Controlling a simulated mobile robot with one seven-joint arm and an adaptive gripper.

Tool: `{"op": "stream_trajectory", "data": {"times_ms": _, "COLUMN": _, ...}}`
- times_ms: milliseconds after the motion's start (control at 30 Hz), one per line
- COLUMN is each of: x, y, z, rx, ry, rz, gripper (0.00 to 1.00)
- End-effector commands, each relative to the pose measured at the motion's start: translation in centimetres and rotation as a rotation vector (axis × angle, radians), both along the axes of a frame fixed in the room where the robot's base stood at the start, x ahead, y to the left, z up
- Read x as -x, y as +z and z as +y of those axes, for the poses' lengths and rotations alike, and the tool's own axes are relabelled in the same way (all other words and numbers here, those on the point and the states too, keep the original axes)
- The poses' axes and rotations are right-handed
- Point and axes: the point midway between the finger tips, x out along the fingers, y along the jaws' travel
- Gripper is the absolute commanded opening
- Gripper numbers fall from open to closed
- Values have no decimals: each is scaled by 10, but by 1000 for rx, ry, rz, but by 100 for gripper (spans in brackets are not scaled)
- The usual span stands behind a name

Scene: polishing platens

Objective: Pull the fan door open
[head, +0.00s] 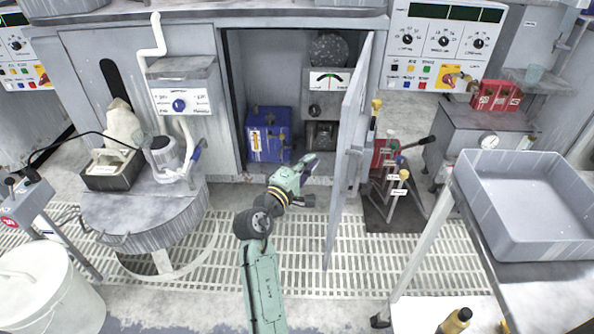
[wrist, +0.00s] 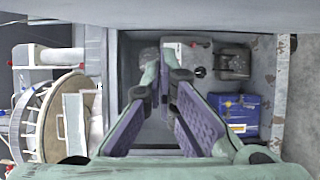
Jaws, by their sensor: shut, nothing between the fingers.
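The fan door (head: 350,140) is a tall grey panel hinged at the right side of a cabinet opening. It stands swung well out from the cabinet front, seen nearly edge-on in the head view, with a small handle on its right face. My gripper (head: 308,172) is at the mouth of the opening, left of the door on its inner side, with a visible gap to it. In the wrist view my gripper's purple-padded fingers (wrist: 165,82) are shut with nothing held. A grey surface (wrist: 200,12) across the top there seems to be the door.
Inside the cabinet are a blue box (head: 269,135), a gauge unit (head: 325,82) and a dark round part (head: 328,49). A round platen (head: 145,205) stands left. Levers (head: 398,190) and a grey tray (head: 525,195) are right of the door. Grated floor (head: 300,250) lies in front.

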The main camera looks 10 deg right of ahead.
Motion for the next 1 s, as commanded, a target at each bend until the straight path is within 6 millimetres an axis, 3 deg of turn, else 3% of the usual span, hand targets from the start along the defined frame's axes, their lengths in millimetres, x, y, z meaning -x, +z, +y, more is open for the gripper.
{"op": "stream_trajectory", "data": {"times_ms": 200, "x": 19, "y": 0, "z": -25, "rx": 0, "ry": -4, "rz": 3, "gripper": 0}}
{"op": "stream_trajectory", "data": {"times_ms": 733, "x": 24, "y": 0, "z": -35, "rx": -1, "ry": -3, "rz": 2, "gripper": 0}}
{"op": "stream_trajectory", "data": {"times_ms": 867, "x": 36, "y": 2, "z": -56, "rx": -1, "ry": -6, "rz": 7, "gripper": 0}}
{"op": "stream_trajectory", "data": {"times_ms": 1000, "x": 59, "y": 4, "z": -92, "rx": -1, "ry": -9, "rz": 10, "gripper": 0}}
